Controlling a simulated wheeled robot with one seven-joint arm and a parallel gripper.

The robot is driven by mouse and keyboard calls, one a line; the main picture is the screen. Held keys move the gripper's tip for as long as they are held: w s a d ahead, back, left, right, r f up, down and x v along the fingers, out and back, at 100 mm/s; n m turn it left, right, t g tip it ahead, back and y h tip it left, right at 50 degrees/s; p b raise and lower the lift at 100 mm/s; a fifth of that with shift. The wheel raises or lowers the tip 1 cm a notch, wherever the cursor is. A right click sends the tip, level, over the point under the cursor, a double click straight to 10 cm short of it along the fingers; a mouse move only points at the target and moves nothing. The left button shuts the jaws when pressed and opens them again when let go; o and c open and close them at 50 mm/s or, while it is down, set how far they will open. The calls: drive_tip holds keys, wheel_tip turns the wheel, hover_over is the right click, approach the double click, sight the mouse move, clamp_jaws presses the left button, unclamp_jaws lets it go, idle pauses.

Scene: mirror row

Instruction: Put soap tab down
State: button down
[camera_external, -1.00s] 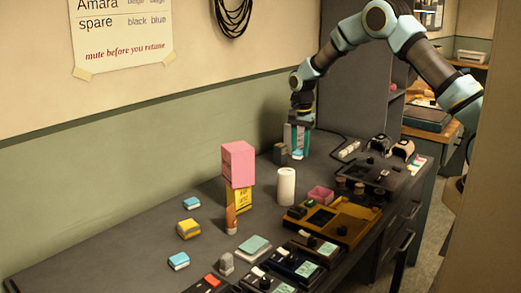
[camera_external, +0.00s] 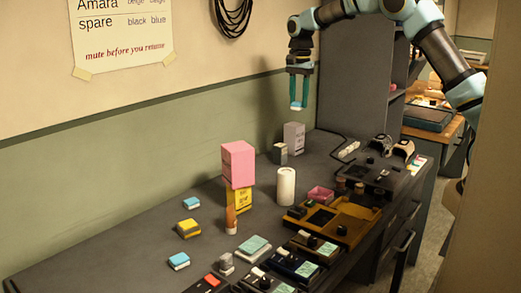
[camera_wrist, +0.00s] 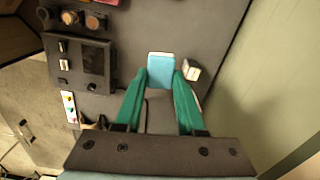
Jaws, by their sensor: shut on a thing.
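My gripper (camera_external: 299,100) is raised well above the far end of the dark desk, pointing down. Its teal fingers are shut on a small light blue block, the soap tab (camera_wrist: 161,68), gripped between the fingertips. In the external view the tab is only a small pale blue patch at the fingertips. The wrist view shows my gripper (camera_wrist: 160,82) with the tab's flat face filling the gap. The desk (camera_external: 150,245) lies below, with clear air between it and the tab.
A grey box (camera_external: 294,137) and a smaller grey block (camera_external: 280,154) stand near the wall. A pink box (camera_external: 238,163) sits on a yellow box (camera_external: 240,198). A white cylinder (camera_external: 286,186) stands nearby. Consoles line the desk's right side; its left has bare patches between small blocks.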

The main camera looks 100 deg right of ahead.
drive_tip(key=w+a, duration=0.4)
drive_tip(key=w, duration=0.5)
drive_tip(key=m+p, duration=0.1)
drive_tip(key=p, duration=0.1)
hover_over(190, 224)
wheel_tip(190, 224, down, 17)
drive_tip(key=shift+d+f, duration=0.1)
drive_tip(key=shift+f, duration=0.05)
drive_tip(key=shift+f+p, duration=0.4)
drive_tip(key=shift+f, duration=1.65)
drive_tip(key=shift+f, duration=0.1)
drive_tip(key=shift+f, duration=0.15)
drive_tip(key=c, duration=0.5)
unclamp_jaws()
